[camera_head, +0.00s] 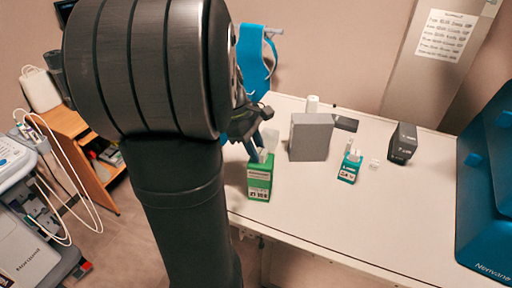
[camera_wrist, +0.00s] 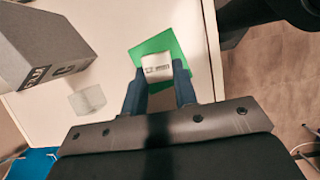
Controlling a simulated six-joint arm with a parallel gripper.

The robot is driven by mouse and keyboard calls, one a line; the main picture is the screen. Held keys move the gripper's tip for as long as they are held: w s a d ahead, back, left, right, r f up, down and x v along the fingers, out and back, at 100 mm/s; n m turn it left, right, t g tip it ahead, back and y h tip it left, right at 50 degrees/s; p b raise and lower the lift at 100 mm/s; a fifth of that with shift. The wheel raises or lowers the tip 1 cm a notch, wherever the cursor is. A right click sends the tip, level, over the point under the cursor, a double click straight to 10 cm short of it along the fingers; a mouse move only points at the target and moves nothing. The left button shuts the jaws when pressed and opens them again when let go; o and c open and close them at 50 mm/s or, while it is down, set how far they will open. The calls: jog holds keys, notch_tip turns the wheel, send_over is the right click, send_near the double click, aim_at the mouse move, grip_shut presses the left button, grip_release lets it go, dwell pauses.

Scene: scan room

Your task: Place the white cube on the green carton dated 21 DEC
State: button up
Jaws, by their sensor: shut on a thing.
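My gripper (camera_wrist: 157,78) is shut on the white cube (camera_wrist: 156,65), which has dark print on its face. In the wrist view the green carton (camera_wrist: 166,42) lies directly behind and below the cube. In the head view the green carton (camera_head: 260,181) stands upright near the table's left edge, with a white label too small to read surely. The cube (camera_head: 263,156) shows just at the carton's top, between my fingertips (camera_head: 257,150). I cannot tell whether it touches the carton. My arm hides part of the area to the left.
A grey box (camera_head: 311,137) stands right of the green carton. Farther right are a teal carton (camera_head: 349,168), a small whitish block (camera_head: 375,164) and a dark box (camera_head: 403,143). A blue case (camera_head: 485,190) fills the right end. The table's front (camera_head: 330,215) is clear.

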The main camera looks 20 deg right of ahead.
aim_at(263, 152)
jog(key=o, duration=0.9)
jog(key=shift+f, duration=0.1)
jog(key=shift+o, duration=0.2)
jog(key=v, duration=1.2)
jog(key=shift+r, duration=0.2)
jog(key=shift+f, duration=0.1)
jog(key=x, duration=1.2)
jog(key=shift+s+f, duration=0.1)
jog(key=shift+f, duration=0.1)
notch_tip(263, 152, up, 3)
jog(key=shift+f, duration=0.1)
jog(key=shift+r, duration=0.8)
